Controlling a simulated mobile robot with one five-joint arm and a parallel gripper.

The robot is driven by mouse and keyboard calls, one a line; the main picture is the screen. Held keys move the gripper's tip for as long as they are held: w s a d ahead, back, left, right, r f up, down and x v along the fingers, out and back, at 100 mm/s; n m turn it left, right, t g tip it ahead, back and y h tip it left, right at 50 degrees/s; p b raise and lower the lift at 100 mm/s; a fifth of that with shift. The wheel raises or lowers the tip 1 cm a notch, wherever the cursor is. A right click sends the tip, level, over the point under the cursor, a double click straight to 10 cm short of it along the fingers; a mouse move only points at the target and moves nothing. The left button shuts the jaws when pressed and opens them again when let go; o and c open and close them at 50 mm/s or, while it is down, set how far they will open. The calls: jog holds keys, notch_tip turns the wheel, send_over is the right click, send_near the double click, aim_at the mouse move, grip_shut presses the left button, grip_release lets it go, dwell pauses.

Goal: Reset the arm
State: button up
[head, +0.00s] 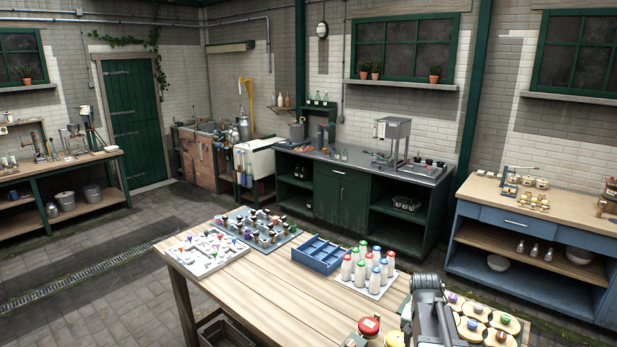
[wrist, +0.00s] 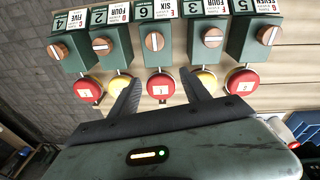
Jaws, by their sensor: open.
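My gripper (wrist: 160,98) shows in the wrist view with its two dark fingers spread apart and nothing between them. Beyond the fingertips is a row of several green boxes (wrist: 151,43) with wooden knobs and number labels. Red and yellow round lids (wrist: 160,85) lie in a row just in front of the boxes, close to the fingers in the picture. In the head view my arm (head: 428,310) stands at the lower right, over the near end of the wooden table (head: 260,301); the fingertips are hidden there.
The table carries a white tray of small pieces (head: 205,252), a blue divided box (head: 318,255) and bottles with coloured caps (head: 372,268). The table's left front part is bare.

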jog(key=s+a+n+y, duration=0.1)
jog(key=s+a+n, duration=0.25)
jog(key=a, duration=0.55)
jog(key=s+a+n, duration=0.3)
jog(key=s+a, duration=0.2)
jog(key=a, duration=0.3)
notch_tip(320, 180, down, 10)
jog(key=w+b, duration=0.1)
jog(key=b, duration=0.9)
jog(key=shift+f+g, duration=0.15)
jog(key=shift+g, duration=0.15)
jog(key=shift+d, duration=0.1)
jog(key=shift+c, duration=0.3)
